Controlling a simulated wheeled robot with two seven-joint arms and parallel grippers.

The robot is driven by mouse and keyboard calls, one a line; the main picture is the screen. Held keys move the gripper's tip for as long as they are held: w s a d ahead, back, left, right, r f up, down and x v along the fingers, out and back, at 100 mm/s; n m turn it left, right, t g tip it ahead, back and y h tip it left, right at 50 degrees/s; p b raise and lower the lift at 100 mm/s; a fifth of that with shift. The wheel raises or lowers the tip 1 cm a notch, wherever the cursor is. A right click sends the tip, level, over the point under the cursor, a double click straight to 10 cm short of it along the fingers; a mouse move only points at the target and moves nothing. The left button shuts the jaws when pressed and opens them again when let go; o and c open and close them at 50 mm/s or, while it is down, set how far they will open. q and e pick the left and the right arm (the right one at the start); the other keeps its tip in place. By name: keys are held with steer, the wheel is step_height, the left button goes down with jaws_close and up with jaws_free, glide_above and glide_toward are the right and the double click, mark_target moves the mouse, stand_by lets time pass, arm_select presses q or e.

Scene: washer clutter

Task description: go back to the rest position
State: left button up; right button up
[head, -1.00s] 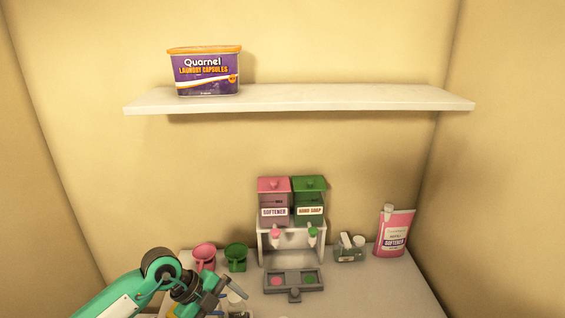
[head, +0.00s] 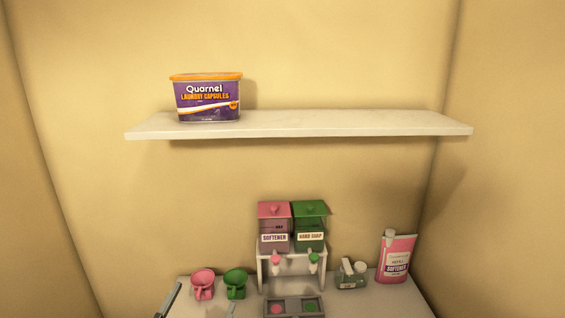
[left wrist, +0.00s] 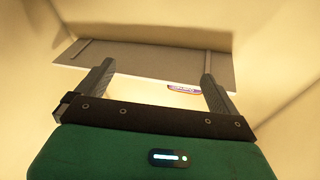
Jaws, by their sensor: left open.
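My right gripper is in neither view.
The shelf (head: 330,124) carries a purple capsules box (head: 207,100). Below stand a pink cup (head: 203,284), a green cup (head: 236,283), a softener dispenser (head: 274,228), a hand soap dispenser (head: 310,228), a small greenish container (head: 351,277) and a pink softener pack (head: 396,258). The wall between is clear.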

arm_select(q)
steer(key=s+a+f+n+g+y, duration=0.2)
steer(key=s+a+f+g+y, duration=0.15)
steer(key=f, duration=0.35)
steer(key=s+a+f+n+g+y, duration=0.3)
steer(key=s+a+f+g, duration=0.1)
steer(key=f, duration=0.3)
steer(key=s+f+m+g+h, duration=0.1)
steer(key=s+f+g, duration=0.3)
steer(key=s, duration=0.4)
steer(key=s+f+g+h, duration=0.1)
steer(key=s+f+g, duration=0.4)
steer(key=s, duration=0.4)
step_height(320, 180, down, 35)
steer(key=d+g+b, duration=0.1)
steer(key=b, duration=0.4)
steer(key=s+a+f+g+b, duration=0.1)
steer(key=s+f+b, duration=0.1)
steer(key=s+f, duration=0.8)
steer(key=s+a+f+m+b, duration=0.1)
steer(key=s+a+f+b, duration=0.1)
steer(key=s+f, duration=0.8)
step_height(320, 180, down, 6)
steer(key=shift+a+r+g+b, duration=0.1)
steer(key=shift+a+g+b, duration=0.2)
steer(key=shift+b, duration=0.2)
steer(key=shift+d, duration=0.1)
